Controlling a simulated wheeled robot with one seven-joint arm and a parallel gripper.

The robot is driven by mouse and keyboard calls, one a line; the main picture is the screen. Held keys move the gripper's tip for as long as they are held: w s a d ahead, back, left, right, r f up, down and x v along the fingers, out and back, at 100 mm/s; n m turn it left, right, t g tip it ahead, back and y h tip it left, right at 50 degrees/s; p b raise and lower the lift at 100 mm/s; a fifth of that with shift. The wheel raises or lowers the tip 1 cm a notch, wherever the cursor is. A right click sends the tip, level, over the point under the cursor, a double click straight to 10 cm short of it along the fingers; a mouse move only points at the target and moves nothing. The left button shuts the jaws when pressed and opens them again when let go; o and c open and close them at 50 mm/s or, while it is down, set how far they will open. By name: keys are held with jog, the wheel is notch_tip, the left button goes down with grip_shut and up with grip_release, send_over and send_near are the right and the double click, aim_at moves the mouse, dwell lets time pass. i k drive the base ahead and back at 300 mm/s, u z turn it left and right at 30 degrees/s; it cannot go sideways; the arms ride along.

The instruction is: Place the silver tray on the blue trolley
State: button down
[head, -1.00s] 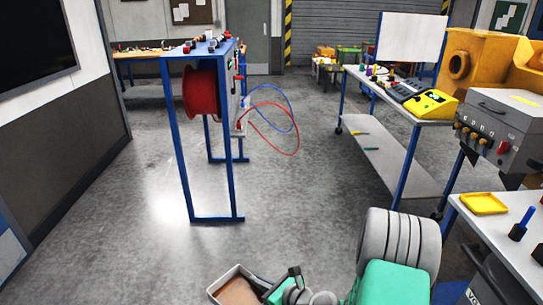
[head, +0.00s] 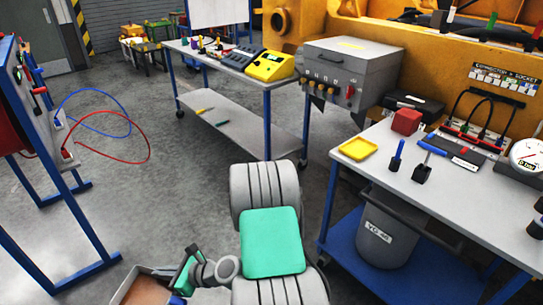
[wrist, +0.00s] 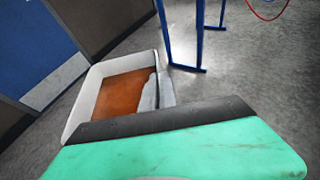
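The silver tray (head: 124,285), a shallow pale-rimmed box with a brown inside, shows at the bottom of the head view, partly cut off. In the wrist view the tray (wrist: 84,102) lies just beyond my gripper, with a grey piece against its right side. My gripper (head: 181,283) is at the tray's right edge and appears shut on it; the fingertips are partly hidden. A wheeled table with blue legs (head: 222,58) stands at the back. A blue-framed bench with a pale top (head: 430,190) stands at right. I cannot tell which is the blue trolley.
The right bench bears a yellow tray (head: 358,148), a red block (head: 406,121), tools and a gauge (head: 527,155); a grey bin (head: 390,235) sits below. The back table bears a yellow device (head: 272,66). A blue frame (head: 45,235) with hoses stands left. Floor between is clear.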

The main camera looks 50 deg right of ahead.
aim_at(473, 212)
jog(key=z, duration=2.25)
